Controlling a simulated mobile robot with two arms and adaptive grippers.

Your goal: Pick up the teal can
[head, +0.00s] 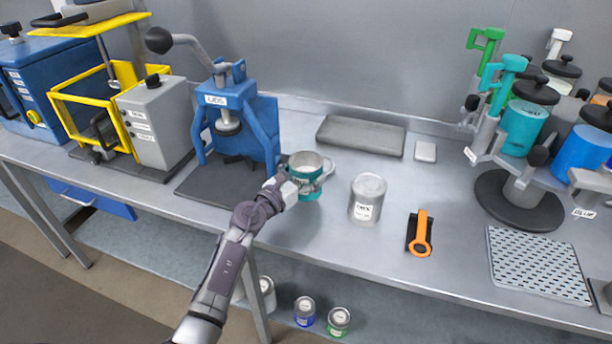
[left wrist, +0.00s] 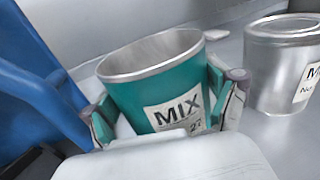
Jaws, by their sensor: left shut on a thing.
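The teal can (head: 304,187) is an open can with a bare metal rim and a white label. It stands near the middle of the bench, beside the blue lid press. In the left wrist view the teal can (left wrist: 150,88) fills the middle, its label reading MIX, and it looks tilted there. My left gripper (head: 306,186) is shut on the teal can, with one finger on each side of it; the fingers also show in the left wrist view (left wrist: 160,112). Whether the can's base touches the bench is hard to tell. My right gripper is not in view.
The blue lid press (head: 232,130) stands close on the left. A silver can (head: 367,199) stands to the right, then an orange-handled tool (head: 420,235). A grey slab (head: 361,135) lies behind. A carousel of coloured canisters (head: 520,200) is at the right. Small cans sit below the bench.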

